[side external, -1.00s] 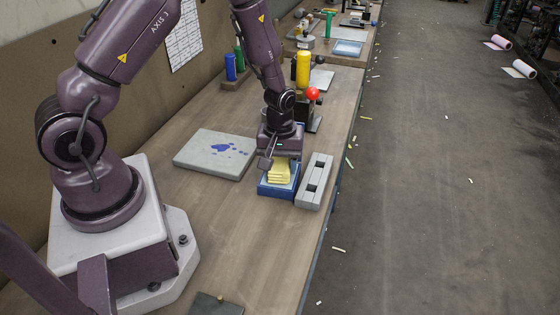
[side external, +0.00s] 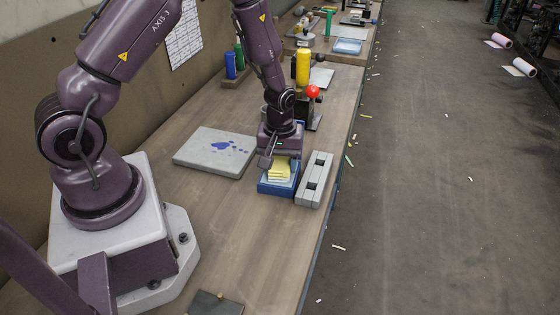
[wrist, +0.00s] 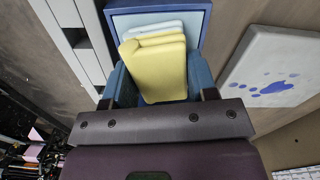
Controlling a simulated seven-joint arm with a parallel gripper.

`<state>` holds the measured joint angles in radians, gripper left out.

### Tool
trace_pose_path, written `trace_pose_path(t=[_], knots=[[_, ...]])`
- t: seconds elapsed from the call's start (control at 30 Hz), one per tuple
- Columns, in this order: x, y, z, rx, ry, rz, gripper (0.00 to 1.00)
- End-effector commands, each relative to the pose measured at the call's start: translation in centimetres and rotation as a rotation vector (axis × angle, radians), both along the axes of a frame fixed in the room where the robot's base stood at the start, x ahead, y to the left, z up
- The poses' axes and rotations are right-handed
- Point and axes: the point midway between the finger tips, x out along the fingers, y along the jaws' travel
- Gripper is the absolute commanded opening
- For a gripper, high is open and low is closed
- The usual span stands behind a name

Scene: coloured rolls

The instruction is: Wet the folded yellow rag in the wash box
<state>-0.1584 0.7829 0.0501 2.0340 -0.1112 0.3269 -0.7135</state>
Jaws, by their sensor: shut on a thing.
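The folded yellow rag (side external: 279,171) is in my gripper, low at the blue wash box (side external: 274,190). In the wrist view the rag (wrist: 157,65) sits between the two teal fingers of my gripper (wrist: 154,85), with the pale blue inside of the wash box (wrist: 196,22) just beyond it. My gripper (side external: 279,160) is shut on the rag and points down over the box. The rag's lower part is hidden by the box wall in the side view, and I cannot tell how deep it reaches.
A grey slab with blue stains (side external: 214,151) lies left of the box. A grey slotted block (side external: 314,180) stands close on the right, near the bench edge. A yellow roll (side external: 303,67) and a red ball-topped part (side external: 313,91) are behind. The bench front is mostly clear.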

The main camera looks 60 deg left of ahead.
Motion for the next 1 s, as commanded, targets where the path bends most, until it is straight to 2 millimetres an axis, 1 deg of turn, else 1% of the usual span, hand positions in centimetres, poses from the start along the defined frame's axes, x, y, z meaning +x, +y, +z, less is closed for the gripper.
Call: trace_pose_path(t=[0.17,0.27,1.0], knots=[[0.0,0.0,-0.2,0.000,0.000,0.000,0.34],[0.0,0.0,0.2,0.001,-0.001,0.000,0.34],[0.0,0.0,6.2,0.001,-0.002,0.000,0.34]])
